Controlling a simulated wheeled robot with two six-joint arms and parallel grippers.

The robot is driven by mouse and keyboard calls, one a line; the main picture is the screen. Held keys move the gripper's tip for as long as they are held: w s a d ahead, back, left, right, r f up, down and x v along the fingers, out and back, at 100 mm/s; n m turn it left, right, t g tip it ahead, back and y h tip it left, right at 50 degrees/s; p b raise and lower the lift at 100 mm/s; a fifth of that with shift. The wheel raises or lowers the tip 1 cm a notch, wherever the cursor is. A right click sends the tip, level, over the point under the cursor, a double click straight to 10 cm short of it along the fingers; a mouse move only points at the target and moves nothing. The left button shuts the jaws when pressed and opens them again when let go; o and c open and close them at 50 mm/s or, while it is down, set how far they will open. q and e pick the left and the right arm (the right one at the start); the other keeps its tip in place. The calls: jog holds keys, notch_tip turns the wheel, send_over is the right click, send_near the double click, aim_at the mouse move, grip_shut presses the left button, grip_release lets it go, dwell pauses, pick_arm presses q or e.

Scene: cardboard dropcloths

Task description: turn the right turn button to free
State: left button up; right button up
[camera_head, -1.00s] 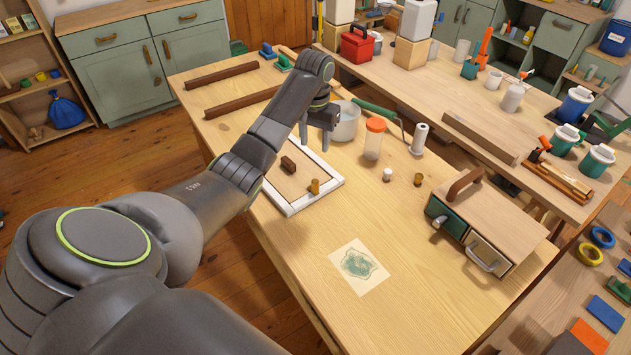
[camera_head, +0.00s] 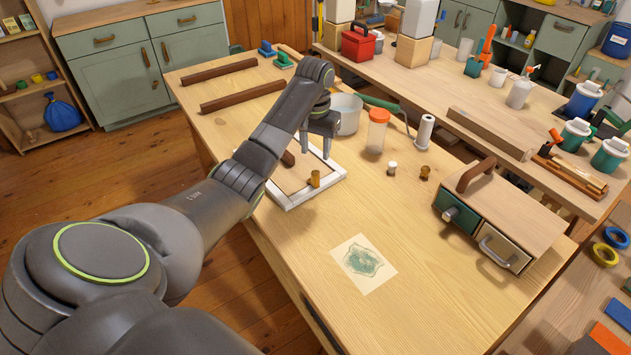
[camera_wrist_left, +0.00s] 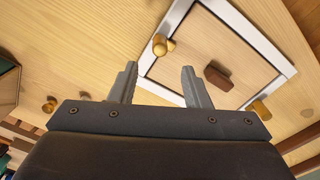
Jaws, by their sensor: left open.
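A white frame (camera_head: 290,202) around a wooden panel (camera_head: 293,180) lies on the workbench. A dark brown handle (camera_wrist_left: 218,78) sits on the panel; my arm partly covers it in the head view. The right turn button (camera_head: 315,178), a golden-brown knob, is at the frame's near right side; it also shows in the wrist view (camera_wrist_left: 163,45), seeming to lap over the panel edge. Another turn button (camera_wrist_left: 259,108) is on the opposite side, hidden in the head view. My left gripper (camera_head: 317,153) is open and empty above the frame, apart from the right button. My right gripper is not in view.
A jar with an orange lid (camera_head: 376,132), a white bowl (camera_head: 347,113) and small knobs (camera_head: 392,168) stand beyond the frame. A drawer box (camera_head: 510,210) is at the right. A stained paper (camera_head: 363,264) lies on clear benchtop in front.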

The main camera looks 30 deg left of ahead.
aim_at(315, 172)
pick_arm(q)
notch_tip(315, 172, down, 4)
jog(key=b, duration=0.2)
jog(key=shift+r+b, duration=0.15)
jog(key=shift+b, duration=0.25)
notch_tip(315, 172, down, 4)
jog(key=shift+f+b, duration=0.2)
jog(key=shift+b, duration=0.15)
jog(key=shift+f, duration=0.4)
grip_shut()
